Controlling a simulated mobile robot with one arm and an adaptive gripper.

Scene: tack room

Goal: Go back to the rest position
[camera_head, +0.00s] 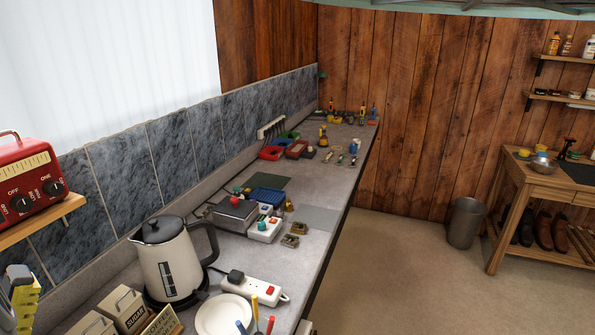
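The task names no object, only a rest position. I cannot make out my gripper or arm anywhere in the head view. A grey and yellow item (22,297) is cut off at the lower left edge, and I cannot tell what it is. The long grey worktop (330,185) runs from the lower left to the far wooden wall. The floor (400,270) to its right is bare.
A kettle (168,265), white plate (222,317) and power strip (254,291) crowd the near worktop. A red appliance (28,180) sits on a left shelf (40,224). A bin (465,222) and wooden table (509,209) stand right.

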